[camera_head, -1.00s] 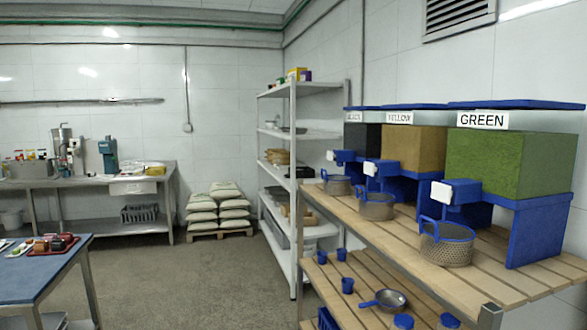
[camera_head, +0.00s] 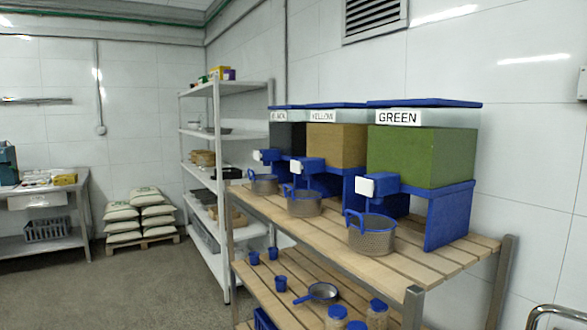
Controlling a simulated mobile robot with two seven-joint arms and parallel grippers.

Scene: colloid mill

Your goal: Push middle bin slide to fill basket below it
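Three bins stand in a row on a wooden slatted shelf (camera_head: 350,262) at the right. The middle one is the yellow bin (camera_head: 335,146), labelled YELLOW, with a blue slide (camera_head: 309,165) that has a white front plate. A metal mesh basket (camera_head: 305,203) with a blue handle sits below that slide; its inside cannot be made out. The green bin (camera_head: 420,155) is nearer with its own slide and basket (camera_head: 371,235). The black bin (camera_head: 287,138) is farther, with another basket (camera_head: 264,184). Neither of my grippers is in view.
The lower shelf holds blue cups (camera_head: 280,283), a pan (camera_head: 320,292) and jars (camera_head: 377,314). A white rack (camera_head: 217,160) stands beyond the bins. Sacks (camera_head: 140,215) lie on a pallet by the back wall. A metal table (camera_head: 40,195) is at the left. The floor between is clear.

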